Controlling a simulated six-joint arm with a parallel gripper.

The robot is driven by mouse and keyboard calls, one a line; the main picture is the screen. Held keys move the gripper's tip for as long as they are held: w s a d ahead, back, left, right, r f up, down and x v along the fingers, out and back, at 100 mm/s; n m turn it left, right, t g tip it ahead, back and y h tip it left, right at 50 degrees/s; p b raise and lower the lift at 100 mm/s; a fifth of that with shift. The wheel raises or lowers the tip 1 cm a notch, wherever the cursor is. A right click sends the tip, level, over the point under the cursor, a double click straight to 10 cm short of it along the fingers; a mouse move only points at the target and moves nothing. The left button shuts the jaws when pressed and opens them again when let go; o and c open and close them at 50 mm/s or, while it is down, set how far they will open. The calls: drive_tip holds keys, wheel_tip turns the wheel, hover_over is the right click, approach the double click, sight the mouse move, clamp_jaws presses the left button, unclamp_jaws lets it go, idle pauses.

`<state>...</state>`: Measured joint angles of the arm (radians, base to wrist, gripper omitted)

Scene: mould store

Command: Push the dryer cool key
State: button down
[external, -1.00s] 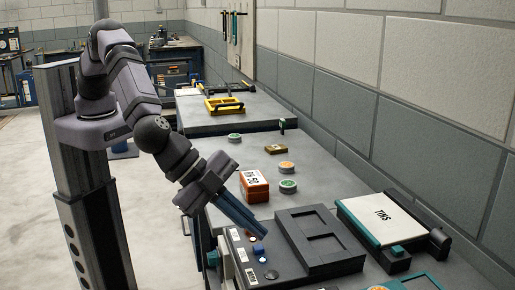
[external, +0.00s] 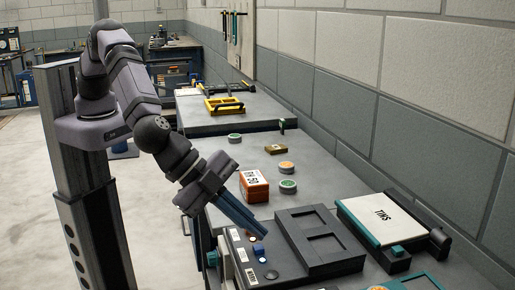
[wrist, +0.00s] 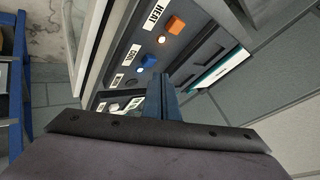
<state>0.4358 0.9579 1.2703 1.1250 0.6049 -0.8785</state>
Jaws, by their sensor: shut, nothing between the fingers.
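The dryer's dark control panel (external: 240,258) is on the near bench. In the wrist view, the blue key (wrist: 149,61) sits beside the COOL label (wrist: 131,54), with a lit lamp (wrist: 139,69) near it. The blue key also shows in the external view (external: 260,250). My gripper (external: 262,234) is shut and empty, angled down over the panel. In the wrist view its fingertips (wrist: 161,76) show just beside the blue key. I cannot tell whether they touch it or hang above it.
The orange key (wrist: 176,25) by the HEAT label (wrist: 153,14) is close to the blue one. A dark frame with recesses (external: 312,240) is right of the panel. An orange box (external: 255,187) and a white-topped case (external: 382,217) stand nearby.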

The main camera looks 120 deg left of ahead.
drive_tip(key=shift+f+b, duration=0.95)
drive_tip(key=shift+b, duration=0.75)
idle(0.9)
drive_tip(key=shift+r, duration=0.15)
drive_tip(key=shift+r+p, duration=0.3)
drive_tip(key=shift+r, duration=0.5)
wheel_tip(320, 180, up, 6)
drive_tip(key=p, duration=0.2)
idle(0.5)
drive_tip(key=shift+a, duration=0.1)
